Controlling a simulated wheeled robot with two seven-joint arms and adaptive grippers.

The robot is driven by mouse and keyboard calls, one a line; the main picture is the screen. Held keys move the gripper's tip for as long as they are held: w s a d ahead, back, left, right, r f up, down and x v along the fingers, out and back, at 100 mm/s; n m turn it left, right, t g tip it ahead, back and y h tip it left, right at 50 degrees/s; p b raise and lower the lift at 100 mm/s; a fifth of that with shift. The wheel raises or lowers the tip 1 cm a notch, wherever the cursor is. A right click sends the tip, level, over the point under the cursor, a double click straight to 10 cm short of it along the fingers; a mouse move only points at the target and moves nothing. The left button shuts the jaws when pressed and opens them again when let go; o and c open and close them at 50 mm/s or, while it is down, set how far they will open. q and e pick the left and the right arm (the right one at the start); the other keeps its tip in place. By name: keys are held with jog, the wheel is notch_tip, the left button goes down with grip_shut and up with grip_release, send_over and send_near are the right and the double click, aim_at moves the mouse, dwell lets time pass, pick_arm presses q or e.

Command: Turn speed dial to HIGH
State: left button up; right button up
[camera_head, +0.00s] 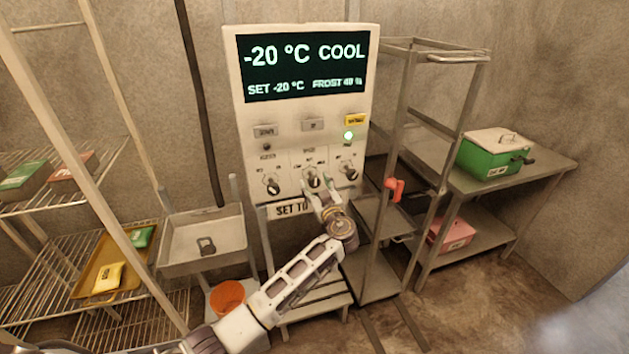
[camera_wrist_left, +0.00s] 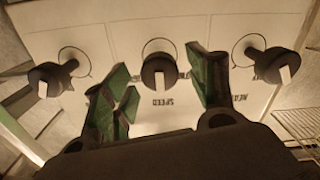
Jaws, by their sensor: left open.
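The speed dial (camera_head: 311,179) is the middle of three dark knobs on the white control panel (camera_head: 245,110). In the left wrist view the speed dial (camera_wrist_left: 158,72) is a black knob with a white pointer, above the upside-down SPEED label. The pointer aims down in that view, toward the label. My left gripper (camera_head: 322,192) is just in front of the panel, at the dial. In the wrist view its green-padded fingers (camera_wrist_left: 162,78) are open, one on each side of the dial. I cannot tell whether either touches it. My right gripper is not in view.
A left knob (camera_head: 271,185) and a right knob (camera_head: 348,170) flank the speed dial closely. The display (camera_head: 305,62) reads -20 °C COOL. A green light (camera_head: 348,136) is lit. A metal rack (camera_head: 405,110) stands right of the panel, a grey sink (camera_head: 200,240) left.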

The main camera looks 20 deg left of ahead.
pick_arm(q)
jog(key=shift+w+a, duration=0.4)
jog(key=shift+w, duration=0.15)
jog(key=shift+w+a, duration=0.2)
jog(key=shift+w, duration=0.05)
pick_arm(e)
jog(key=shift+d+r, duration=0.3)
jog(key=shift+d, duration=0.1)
pick_arm(q)
jog(key=shift+c, duration=0.5)
jog(key=c, duration=0.9)
jog(key=shift+c, duration=0.2)
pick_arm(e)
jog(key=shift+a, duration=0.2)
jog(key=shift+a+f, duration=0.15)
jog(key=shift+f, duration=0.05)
